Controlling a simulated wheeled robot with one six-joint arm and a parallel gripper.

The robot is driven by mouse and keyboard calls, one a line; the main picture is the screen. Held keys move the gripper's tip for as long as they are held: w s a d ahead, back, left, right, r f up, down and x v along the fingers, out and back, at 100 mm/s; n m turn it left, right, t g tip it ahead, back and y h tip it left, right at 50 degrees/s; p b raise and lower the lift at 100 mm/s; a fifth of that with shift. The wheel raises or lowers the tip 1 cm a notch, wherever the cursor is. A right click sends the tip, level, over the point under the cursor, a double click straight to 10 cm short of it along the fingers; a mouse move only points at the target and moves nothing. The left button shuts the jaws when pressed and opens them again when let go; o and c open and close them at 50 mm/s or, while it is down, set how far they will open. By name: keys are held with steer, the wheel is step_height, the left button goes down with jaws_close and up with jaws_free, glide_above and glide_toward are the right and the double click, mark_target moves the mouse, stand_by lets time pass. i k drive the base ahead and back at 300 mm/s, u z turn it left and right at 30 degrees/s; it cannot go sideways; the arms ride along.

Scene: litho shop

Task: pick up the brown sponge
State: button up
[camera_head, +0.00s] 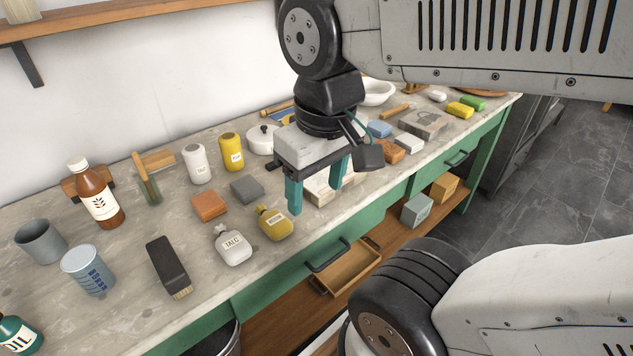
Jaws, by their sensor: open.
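Two orange-brown sponge-like blocks lie on the worktop; I cannot tell which is the brown sponge. One orange-brown block (210,206) lies left of my gripper, beside a dark grey block (247,190). The other orange-brown block (391,151) lies right of my gripper, near a blue block (379,128) and a white block (411,143). A pale block (319,190) is partly hidden behind the fingers.
A large stone slab (425,122) lies at right.

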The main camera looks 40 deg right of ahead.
mark_target(394, 153)
steer(key=z, duration=1.3)
